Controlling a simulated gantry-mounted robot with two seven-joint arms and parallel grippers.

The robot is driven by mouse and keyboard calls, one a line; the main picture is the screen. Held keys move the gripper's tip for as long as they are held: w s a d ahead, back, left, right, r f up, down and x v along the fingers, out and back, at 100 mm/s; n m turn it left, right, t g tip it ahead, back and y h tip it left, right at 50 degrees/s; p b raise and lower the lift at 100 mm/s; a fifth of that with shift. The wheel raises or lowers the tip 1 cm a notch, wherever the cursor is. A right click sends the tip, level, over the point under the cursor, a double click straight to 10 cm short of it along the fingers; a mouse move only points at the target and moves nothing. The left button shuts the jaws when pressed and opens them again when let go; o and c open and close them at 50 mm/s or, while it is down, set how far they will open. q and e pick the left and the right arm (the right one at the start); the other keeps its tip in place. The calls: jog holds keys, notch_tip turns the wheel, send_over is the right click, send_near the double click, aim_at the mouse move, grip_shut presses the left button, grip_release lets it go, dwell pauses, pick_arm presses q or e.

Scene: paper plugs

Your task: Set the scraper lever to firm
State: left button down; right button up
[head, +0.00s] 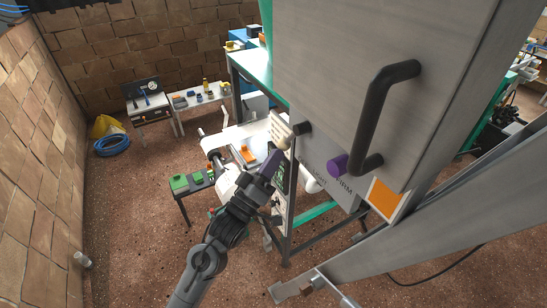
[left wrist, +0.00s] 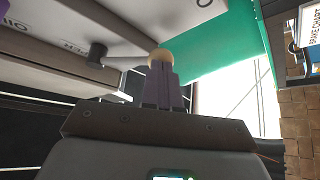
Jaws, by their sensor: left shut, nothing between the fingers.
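My left gripper (head: 270,163) is shut and empty, with purple fingers pointing up at the grey machine. In the left wrist view its fingers (left wrist: 163,85) overlap a cream knob (left wrist: 159,54) at the end of a lever arm running from a grey hub (left wrist: 97,52). I cannot tell whether they touch. In the head view a cream handle (head: 281,129) stands just above the fingertips, beside a dark hub (head: 303,128). My right gripper is not in view.
The grey cabinet (head: 350,50) with a black bar handle (head: 378,110) fills the upper right. An orange panel (head: 384,197) is below it. A dark side table with green boxes (head: 180,183) stands left of my arm.

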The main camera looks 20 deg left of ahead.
pick_arm(q)
jog(key=m+h+b, duration=0.1)
jog(key=m, duration=0.1)
jog(key=w+a+r+m+h+b, duration=0.1)
jog(key=m, duration=0.1)
jog(key=a+m+h+b, duration=0.1)
jog(key=h, duration=0.1)
jog(key=shift+w+a+r+m+g, duration=0.15)
jog(key=shift+w+r+m+g, duration=0.15)
jog(key=shift+w+m, duration=0.1)
jog(key=shift+s, duration=0.1)
